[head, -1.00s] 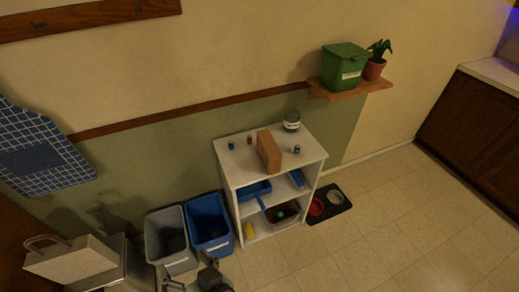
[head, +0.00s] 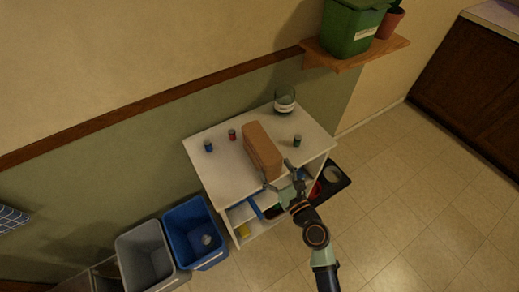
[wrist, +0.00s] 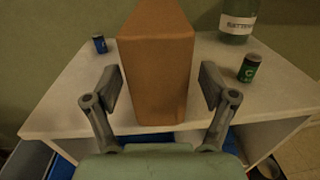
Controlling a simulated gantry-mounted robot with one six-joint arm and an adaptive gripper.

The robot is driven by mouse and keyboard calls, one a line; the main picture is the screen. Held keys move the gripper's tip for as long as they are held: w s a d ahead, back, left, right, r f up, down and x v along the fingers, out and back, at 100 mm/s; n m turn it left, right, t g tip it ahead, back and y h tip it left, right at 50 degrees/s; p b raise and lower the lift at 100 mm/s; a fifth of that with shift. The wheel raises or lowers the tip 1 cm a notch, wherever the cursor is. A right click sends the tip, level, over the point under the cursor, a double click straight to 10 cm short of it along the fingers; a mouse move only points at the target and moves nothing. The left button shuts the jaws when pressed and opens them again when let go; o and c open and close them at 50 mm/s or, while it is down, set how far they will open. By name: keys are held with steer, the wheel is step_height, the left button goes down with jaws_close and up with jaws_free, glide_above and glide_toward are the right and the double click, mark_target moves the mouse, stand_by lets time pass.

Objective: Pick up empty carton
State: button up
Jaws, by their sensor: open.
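The carton (head: 263,149) is a plain brown box with a sloped top, standing upright on top of the white shelf unit (head: 213,171). In the wrist view the carton (wrist: 157,75) fills the middle, between my two open fingers. My gripper (head: 283,181) is at the front edge of the shelf unit, close to the carton's near side. In the wrist view my gripper (wrist: 160,90) has a finger on each side of the carton, with gaps visible at both sides. The carton's back is hidden.
A glass jar (head: 285,100) labelled for batteries stands behind the carton. Small batteries stand around it: green (head: 297,140), red (head: 232,134) and blue (head: 208,145). A green bin (head: 350,28) sits on the wall shelf. Blue (head: 195,232) and grey (head: 150,258) bins stand on the floor, left.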

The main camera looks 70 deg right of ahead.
steer(key=x, duration=0.5)
steer(key=shift+w, duration=0.1)
steer(key=c, duration=1.1)
step_height(320, 180, up, 20)
steer(key=p, duration=1.3)
steer(key=shift+c, duration=0.2)
